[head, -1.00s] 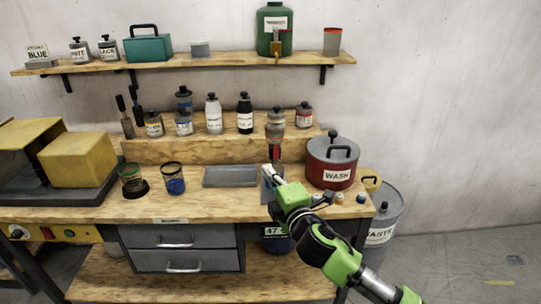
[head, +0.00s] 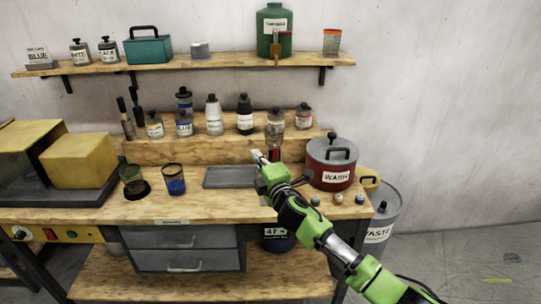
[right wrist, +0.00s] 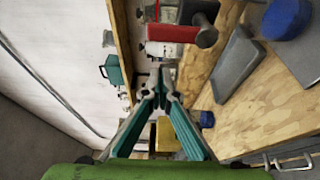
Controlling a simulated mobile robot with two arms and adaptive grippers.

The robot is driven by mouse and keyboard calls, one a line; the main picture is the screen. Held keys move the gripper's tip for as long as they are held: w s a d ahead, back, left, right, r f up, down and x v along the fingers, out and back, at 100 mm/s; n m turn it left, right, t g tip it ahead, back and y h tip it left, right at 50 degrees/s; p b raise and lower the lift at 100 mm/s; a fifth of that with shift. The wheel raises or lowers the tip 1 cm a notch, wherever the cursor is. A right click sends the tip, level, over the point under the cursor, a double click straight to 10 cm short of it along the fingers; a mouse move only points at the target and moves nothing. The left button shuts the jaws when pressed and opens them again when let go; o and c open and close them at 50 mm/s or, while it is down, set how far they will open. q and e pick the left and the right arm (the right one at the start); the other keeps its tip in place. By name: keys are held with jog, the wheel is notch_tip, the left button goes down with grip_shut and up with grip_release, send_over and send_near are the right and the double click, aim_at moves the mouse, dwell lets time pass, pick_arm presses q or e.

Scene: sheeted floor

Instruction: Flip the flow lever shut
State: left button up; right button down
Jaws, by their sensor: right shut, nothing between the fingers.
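A green jug (head: 272,22) stands on the wall shelf. Its brass tap (head: 277,50) points down at the front, with a small red and grey piece above it. I cannot tell for sure which piece is the flow lever or how it is set. A red and dark device (head: 275,154) stands on the bench behind my gripper, partly hidden. A red part with a grey knob (right wrist: 172,33) shows near the fingers in the right wrist view. My right gripper (head: 257,155) is shut and empty above the bench, well below the tap. My left gripper is out of view.
A red WASH pot (head: 330,178) stands right of my gripper, with small items in front. A grey tray (head: 230,177) and two cups lie to the left. Bottles line the step behind. The shelf edge (head: 190,65) overhangs the back.

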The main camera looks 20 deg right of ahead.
aim_at(275, 154)
jog(key=d, duration=0.2)
jog(key=s+d+p, duration=0.1)
jog(key=shift+s+d, duration=0.1)
jog(key=shift+d, duration=0.3)
jog(key=shift+f, duration=0.1)
jog(key=shift+d+m+b, duration=0.1)
jog(key=shift+m+b, duration=0.2)
jog(key=shift+b, duration=0.35)
